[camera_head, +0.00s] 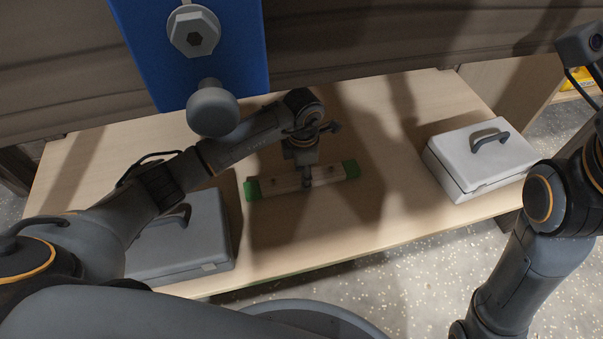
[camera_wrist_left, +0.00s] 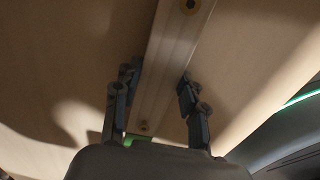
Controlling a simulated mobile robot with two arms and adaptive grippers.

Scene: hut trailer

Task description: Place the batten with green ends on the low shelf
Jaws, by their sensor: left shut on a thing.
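The batten (camera_head: 328,174) is a pale wooden strip with a green block at each end, lying roughly left to right over the pale wooden shelf (camera_head: 400,215). My left gripper (camera_head: 306,183) reaches down on it and is shut on its middle. In the left wrist view the batten (camera_wrist_left: 172,60) runs between the two dark fingers of the left gripper (camera_wrist_left: 157,90). I cannot tell whether its underside touches the board. My right arm shows at the right, but its fingers are not in view.
A grey case (camera_head: 180,240) stands left of the batten, partly behind my left arm. A light grey case (camera_head: 482,158) stands at the right. A blue panel (camera_head: 160,50) with a large bolt and knob hangs above. Board between batten and right case is clear.

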